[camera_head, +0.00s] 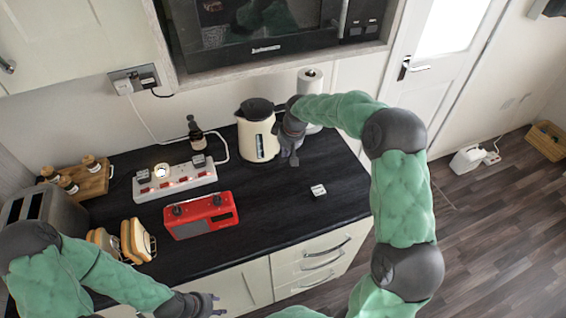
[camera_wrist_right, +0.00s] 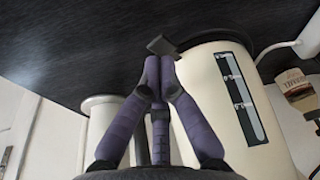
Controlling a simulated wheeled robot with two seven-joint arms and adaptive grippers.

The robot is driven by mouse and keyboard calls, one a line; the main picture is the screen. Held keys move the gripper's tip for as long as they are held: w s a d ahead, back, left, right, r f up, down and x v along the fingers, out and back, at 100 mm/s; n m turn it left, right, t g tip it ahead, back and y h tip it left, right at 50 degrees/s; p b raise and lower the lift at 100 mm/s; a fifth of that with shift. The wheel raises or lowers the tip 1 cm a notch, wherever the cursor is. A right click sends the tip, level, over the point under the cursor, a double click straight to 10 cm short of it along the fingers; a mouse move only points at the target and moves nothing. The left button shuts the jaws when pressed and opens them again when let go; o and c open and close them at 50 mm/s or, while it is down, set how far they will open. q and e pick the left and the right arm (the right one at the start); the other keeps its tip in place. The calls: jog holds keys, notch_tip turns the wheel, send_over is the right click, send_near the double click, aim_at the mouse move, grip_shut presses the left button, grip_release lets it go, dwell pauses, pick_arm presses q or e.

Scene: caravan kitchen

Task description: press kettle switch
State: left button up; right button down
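A cream kettle (camera_head: 257,141) with a black lid stands upright at the back of the black worktop. In the right wrist view, the kettle (camera_wrist_right: 225,110) shows its water gauge. My right gripper (camera_head: 290,155) is just right of the kettle, pointing down. Its fingertips (camera_wrist_right: 159,64) are together in the wrist view. A small dark tab (camera_wrist_right: 162,46), seemingly the kettle's switch, shows just beyond them; I cannot tell whether they touch. My left gripper (camera_head: 214,304) is low in the head view, in front of the worktop; its finger state is unclear.
A white power strip (camera_head: 175,184), a red radio (camera_head: 201,216) and a dark bottle (camera_head: 196,136) are left of the kettle. A paper towel roll (camera_head: 310,82) stands behind my right gripper. A small block (camera_head: 318,191) lies on otherwise clear worktop at the right.

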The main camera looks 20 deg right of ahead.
aim_at(284, 161)
jog(key=shift+b+x, duration=0.5)
jog(key=shift+x, duration=0.8)
jog(key=shift+f+b, duration=0.65)
jog(key=shift+f, duration=0.35)
jog(key=shift+s+r, duration=0.1)
jog(key=shift+r, duration=0.1)
jog(key=shift+s+d+r+p, duration=0.1)
jog(key=shift+s+d+r, duration=0.05)
jog(key=shift+s, duration=0.35)
jog(key=shift+s+d+r+p, duration=0.15)
jog(key=shift+s+r, duration=0.05)
jog(key=shift+s, duration=0.3)
jog(key=shift+s+d+r+p, duration=0.1)
jog(key=shift+s+d+r, duration=0.05)
jog(key=shift+s, duration=0.3)
jog(key=shift+w, duration=0.1)
jog(key=v, duration=1.2)
jog(key=shift+f, duration=0.1)
